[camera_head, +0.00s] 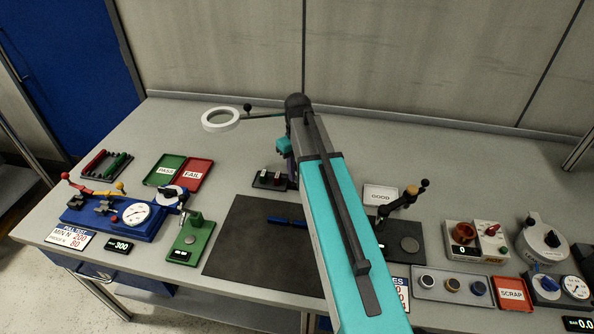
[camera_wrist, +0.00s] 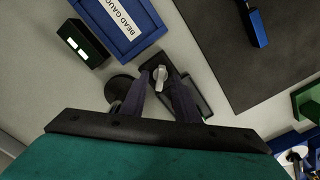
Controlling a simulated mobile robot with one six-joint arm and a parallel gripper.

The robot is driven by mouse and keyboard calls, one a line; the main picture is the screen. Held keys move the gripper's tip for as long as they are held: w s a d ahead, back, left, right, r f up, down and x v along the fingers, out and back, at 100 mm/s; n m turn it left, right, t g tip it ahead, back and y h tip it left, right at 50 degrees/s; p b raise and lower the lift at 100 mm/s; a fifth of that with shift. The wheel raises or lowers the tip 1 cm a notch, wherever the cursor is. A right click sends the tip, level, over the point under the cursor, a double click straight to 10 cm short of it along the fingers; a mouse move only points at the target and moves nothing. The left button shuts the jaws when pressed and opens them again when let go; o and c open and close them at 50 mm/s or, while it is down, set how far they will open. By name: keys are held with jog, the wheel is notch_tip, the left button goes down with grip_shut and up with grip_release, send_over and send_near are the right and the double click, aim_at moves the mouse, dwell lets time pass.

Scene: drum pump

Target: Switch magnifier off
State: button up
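The magnifier's white ring (camera_head: 221,119) hangs at the back left on a thin arm with a black ball joint (camera_head: 248,107). The arm runs right and passes behind my arm, so its foot is hidden in the head view. In the wrist view a light grey knob (camera_wrist: 161,79) stands on a small black plate, beside a round black disc (camera_wrist: 119,89). My gripper (camera_wrist: 163,78) has its two dark fingers apart, one on each side of the knob. I cannot tell whether they touch it. A small black box (camera_head: 270,181) near my gripper in the head view appears to be this plate.
A blue bead gauge tray (camera_wrist: 125,42) and a black box with two white marks (camera_wrist: 82,45) lie close by. The dark mat (camera_head: 235,250) carries a blue rod (camera_head: 286,221). Green and red trays (camera_head: 195,174) stand left. Bare bench lies below the magnifier ring.

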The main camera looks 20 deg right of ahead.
jog(key=shift+r, duration=0.1)
notch_tip(320, 180, up, 14)
jog(key=b, duration=0.3)
jog(key=shift+f, duration=0.2)
dwell(0.5)
dwell(0.5)
